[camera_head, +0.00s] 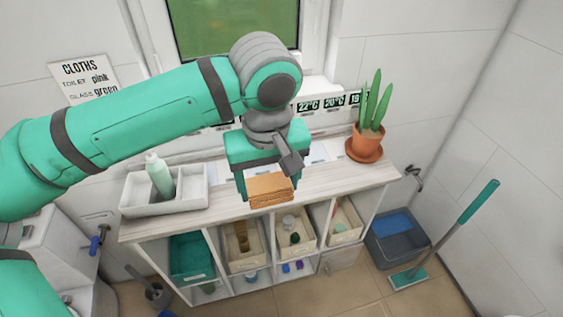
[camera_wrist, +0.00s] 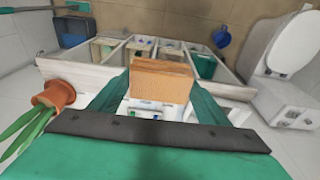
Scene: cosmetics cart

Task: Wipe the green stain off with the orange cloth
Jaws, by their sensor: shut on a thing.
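The orange cloth (camera_head: 270,190) is a folded, layered, tan-orange block. My gripper (camera_head: 268,182) is shut on it and holds it over the front middle of the white wooden cart top (camera_head: 225,223). In the wrist view the cloth (camera_wrist: 161,82) sits between the two green fingers of my gripper (camera_wrist: 160,90). I cannot make out a green stain in either view. My gripper and the cloth hide part of the cart top. Whether the cloth touches the top is hard to tell.
A white divided tray (camera_head: 135,204) with a pale green pump bottle (camera_head: 158,175) stands on the left of the top. A potted plant (camera_head: 366,143) stands at the right end. Bins (camera_head: 245,262) fill the shelves below. A mop (camera_head: 450,236) and grey bucket (camera_head: 398,247) stand to the right.

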